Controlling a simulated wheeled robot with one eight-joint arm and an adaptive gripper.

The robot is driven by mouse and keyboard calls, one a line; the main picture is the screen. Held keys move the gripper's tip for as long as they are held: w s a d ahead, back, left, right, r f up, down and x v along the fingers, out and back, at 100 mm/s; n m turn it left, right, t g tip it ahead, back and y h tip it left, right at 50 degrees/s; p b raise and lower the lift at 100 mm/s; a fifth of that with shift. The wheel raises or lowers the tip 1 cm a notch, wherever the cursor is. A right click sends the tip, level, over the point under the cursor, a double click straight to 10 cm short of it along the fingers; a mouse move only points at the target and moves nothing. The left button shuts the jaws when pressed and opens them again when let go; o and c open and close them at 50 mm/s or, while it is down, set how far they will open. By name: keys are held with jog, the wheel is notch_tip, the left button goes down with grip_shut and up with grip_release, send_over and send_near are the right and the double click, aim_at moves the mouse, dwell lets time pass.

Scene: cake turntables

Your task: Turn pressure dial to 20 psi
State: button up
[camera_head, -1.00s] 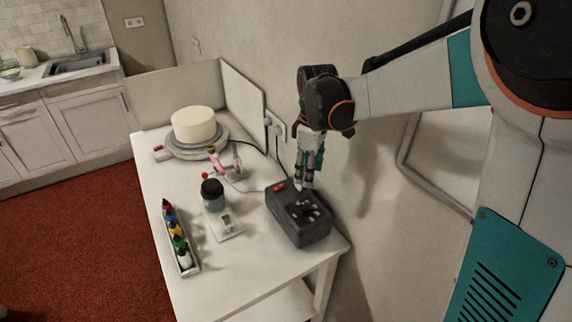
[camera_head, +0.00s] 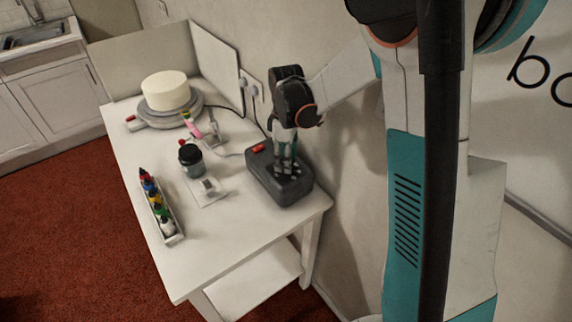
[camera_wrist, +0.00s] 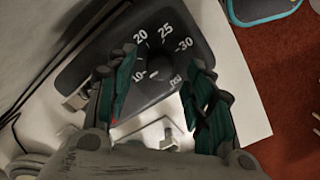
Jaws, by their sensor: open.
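The dark compressor box (camera_head: 262,183) sits near the right edge of the white table, with a red switch on its top left. The wrist view shows its dial face (camera_wrist: 182,22), with white markings 20, 25, 30 and psi; another number near 10 is partly hidden. A small pale mark (camera_wrist: 155,75) shows between the fingers. I cannot tell the knob's outline or its exact setting. My gripper (camera_head: 287,169) points down at the top of the box. In the wrist view my gripper (camera_wrist: 163,78) is open, its green-padded fingers on either side of the dial area; contact is unclear.
A white cake (camera_head: 165,90) stands on a turntable (camera_head: 150,115) at the back. A dark-lidded jar (camera_head: 191,160), a pink airbrush (camera_head: 190,127) and a tray of colour bottles (camera_head: 172,229) are left of the box. The wall is close on the right.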

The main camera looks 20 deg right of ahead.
jog(key=shift+f, duration=1)
jog(key=c, duration=1.1)
